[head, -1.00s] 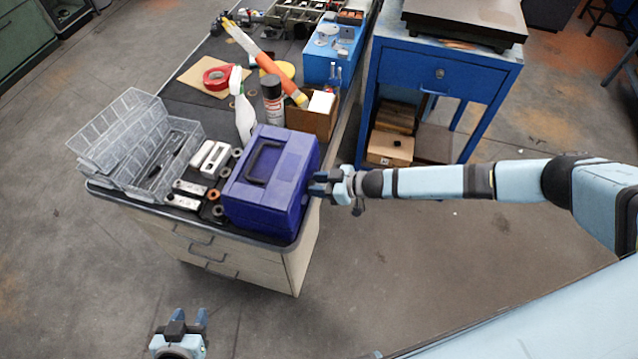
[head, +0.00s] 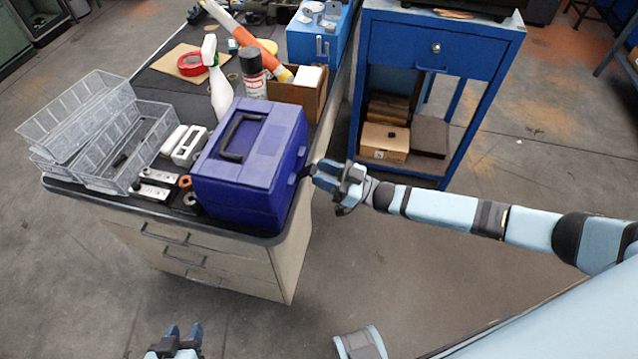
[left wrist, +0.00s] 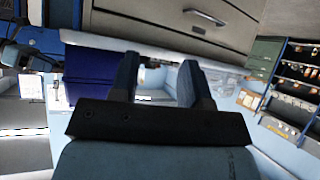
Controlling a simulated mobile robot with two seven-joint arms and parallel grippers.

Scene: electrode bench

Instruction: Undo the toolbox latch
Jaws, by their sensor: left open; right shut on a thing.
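The blue toolbox (head: 255,165) stands closed on the near end of the bench, with a dark carrying handle (head: 240,138) on its lid. A small dark latch (head: 307,170) sticks out from its right side. My right gripper (head: 317,172) is at that side and shut on the latch; its fingers partly hide it. My left gripper (head: 183,332) is open and empty, low at the bottom edge of the head view, in front of the bench and apart from the toolbox. Its two open fingers also show in the left wrist view (left wrist: 160,82).
Clear organiser trays (head: 100,135) and small metal parts lie left of the toolbox. A spray bottle (head: 217,88), a dark can (head: 253,78) and a cardboard box (head: 302,95) stand behind it. A blue workstand (head: 400,45) stands back right.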

